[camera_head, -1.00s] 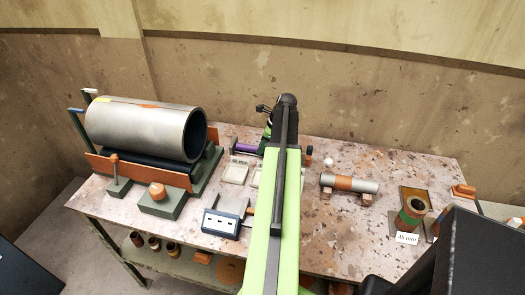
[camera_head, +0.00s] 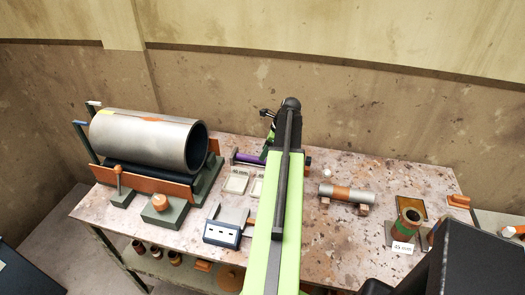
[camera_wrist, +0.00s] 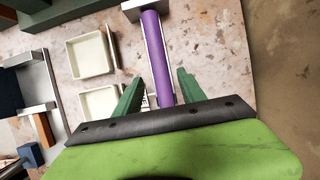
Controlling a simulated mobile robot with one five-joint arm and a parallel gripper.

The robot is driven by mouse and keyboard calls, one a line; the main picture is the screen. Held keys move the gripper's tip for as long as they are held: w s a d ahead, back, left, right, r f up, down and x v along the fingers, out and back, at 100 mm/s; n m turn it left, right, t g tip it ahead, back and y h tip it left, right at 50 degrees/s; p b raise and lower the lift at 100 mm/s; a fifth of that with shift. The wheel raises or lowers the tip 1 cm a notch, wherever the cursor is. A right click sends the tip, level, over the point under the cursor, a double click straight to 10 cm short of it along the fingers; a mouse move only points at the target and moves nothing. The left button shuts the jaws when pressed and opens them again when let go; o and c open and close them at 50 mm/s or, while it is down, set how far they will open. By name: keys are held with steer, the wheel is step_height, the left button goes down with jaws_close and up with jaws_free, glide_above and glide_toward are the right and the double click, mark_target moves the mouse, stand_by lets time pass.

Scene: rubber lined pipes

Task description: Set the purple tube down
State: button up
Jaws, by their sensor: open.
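The purple tube (camera_wrist: 157,58) lies along a light metal rest in the wrist view, one end at a pale block. In the head view the purple tube (camera_head: 249,158) shows at the back of the table, its right part hidden behind my arm. My gripper (camera_wrist: 157,84) is open in the wrist view, with one green finger on each side of the tube and gaps between fingers and tube. In the head view my arm hides most of the gripper.
Two shallow cream trays (camera_wrist: 90,56) sit left of the tube. A large metal pipe (camera_head: 150,138) rests on a stand at the left. A smaller pipe with an orange band (camera_head: 348,193) lies on blocks at the right. The front right tabletop has some clear room.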

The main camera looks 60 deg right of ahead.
steer(key=p+v, duration=0.5)
steer(key=v, duration=0.2)
steer(key=shift+s+r+p, duration=0.2)
steer(key=shift+r+p, duration=0.15)
steer(key=shift+r, duration=0.05)
steer(key=shift+d, duration=0.1)
